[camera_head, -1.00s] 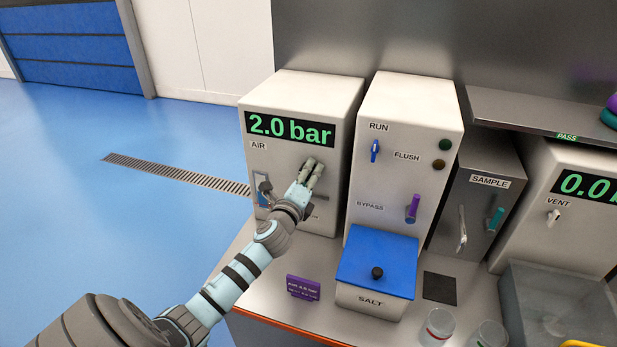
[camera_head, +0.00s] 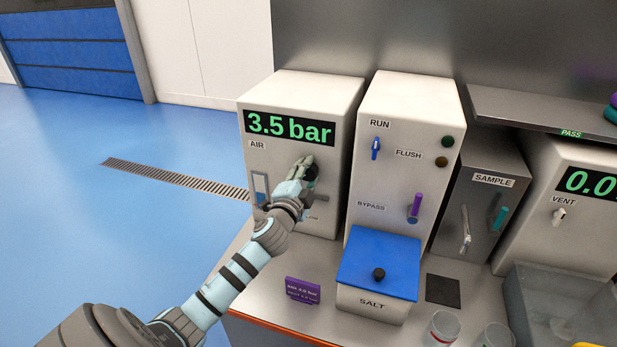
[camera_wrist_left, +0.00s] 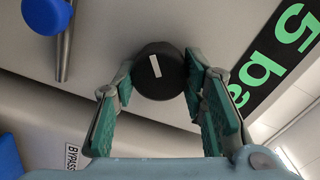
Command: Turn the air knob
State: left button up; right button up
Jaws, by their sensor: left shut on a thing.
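The air box (camera_head: 338,110) is a white unit at the left of the bench, with a green display (camera_head: 290,128) that reads 3.5 bar. In the left wrist view the air knob (camera_wrist_left: 158,76) is a round black knob with a white mark, between the two fingers of my left gripper (camera_wrist_left: 158,88). My left gripper (camera_head: 304,166) is shut on the knob at the front of the air box. In the head view the gripper mostly hides the knob. My right gripper is not in view.
A white panel with RUN, FLUSH and BYPASS controls (camera_head: 408,110) stands right of the air box. A blue-lidded SALT box (camera_head: 378,262) and a purple sign (camera_head: 302,290) sit in front. Clear cups (camera_head: 441,328) stand near the front edge.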

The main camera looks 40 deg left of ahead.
pick_arm(q)
jog(key=shift+f+n, duration=0.1)
jog(key=shift+n, duration=0.9)
jog(key=o, duration=1.2)
jog(key=shift+c, duration=0.2)
jog(key=v, duration=1.2)
